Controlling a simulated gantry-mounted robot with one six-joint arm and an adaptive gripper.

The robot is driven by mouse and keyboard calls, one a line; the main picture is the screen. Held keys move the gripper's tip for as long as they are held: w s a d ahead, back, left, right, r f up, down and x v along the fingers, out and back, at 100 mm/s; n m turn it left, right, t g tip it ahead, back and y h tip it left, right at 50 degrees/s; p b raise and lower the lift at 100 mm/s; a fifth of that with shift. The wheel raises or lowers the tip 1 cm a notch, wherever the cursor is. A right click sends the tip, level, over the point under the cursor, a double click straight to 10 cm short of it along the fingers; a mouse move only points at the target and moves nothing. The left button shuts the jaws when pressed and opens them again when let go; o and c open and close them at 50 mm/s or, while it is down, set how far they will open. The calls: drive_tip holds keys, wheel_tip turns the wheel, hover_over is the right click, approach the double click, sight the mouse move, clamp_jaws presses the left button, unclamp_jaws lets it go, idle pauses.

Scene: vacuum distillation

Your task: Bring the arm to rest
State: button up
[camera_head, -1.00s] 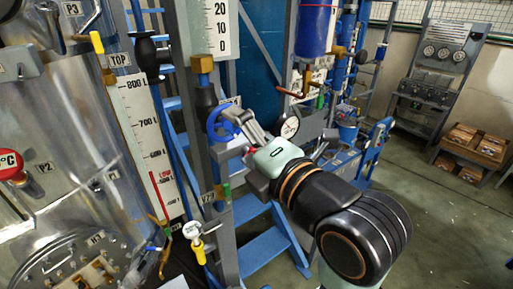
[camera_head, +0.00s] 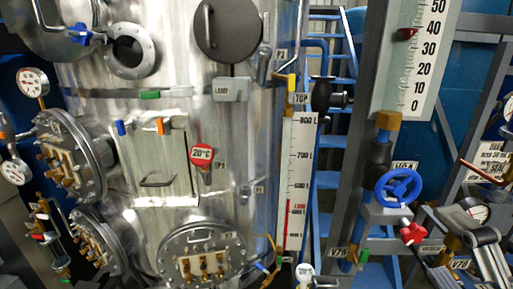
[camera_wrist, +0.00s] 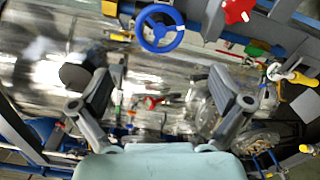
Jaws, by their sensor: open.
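My gripper (camera_wrist: 160,75) is open in the wrist view, with its two grey fingers spread wide and nothing between them. In the head view part of my gripper (camera_head: 478,262) shows at the lower right edge, and most of my arm is out of frame. A blue handwheel (camera_head: 398,187) with a red knob (camera_head: 412,233) below it stands left of and above the gripper. The blue handwheel (camera_wrist: 160,28) is also at the top of the wrist view, beyond the fingers and apart from them.
A large steel vessel (camera_head: 235,130) with flanged ports fills the left and middle. A level scale (camera_head: 297,185) stands on its right side. A white scale (camera_head: 415,60) and a grey post (camera_head: 360,120) rise near the handwheel. Pipes and gauges crowd the lower right.

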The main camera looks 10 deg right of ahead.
drive_tip(key=w+a+f+m+g+y, duration=0.1)
drive_tip(key=w+a+f+m+y, duration=0.1)
drive_tip(key=w+a+f+m, duration=0.4)
drive_tip(key=w+a+f+m+g+y, duration=0.1)
drive_tip(key=a+f+m, duration=0.3)
drive_tip(key=a+f, duration=0.45)
drive_tip(key=s+a+f+m+g+y, duration=0.25)
drive_tip(key=a+f+m, duration=0.55)
drive_tip(key=a+f, duration=0.6)
wheel_tip(320, 180, up, 15)
drive_tip(key=d+p, duration=0.1)
drive_tip(key=p, duration=1.3)
drive_tip(key=shift+d, duration=0.15)
drive_tip(key=shift+s+h, duration=0.1)
drive_tip(key=shift+h, duration=0.15)
drive_tip(key=shift+c, duration=0.2)
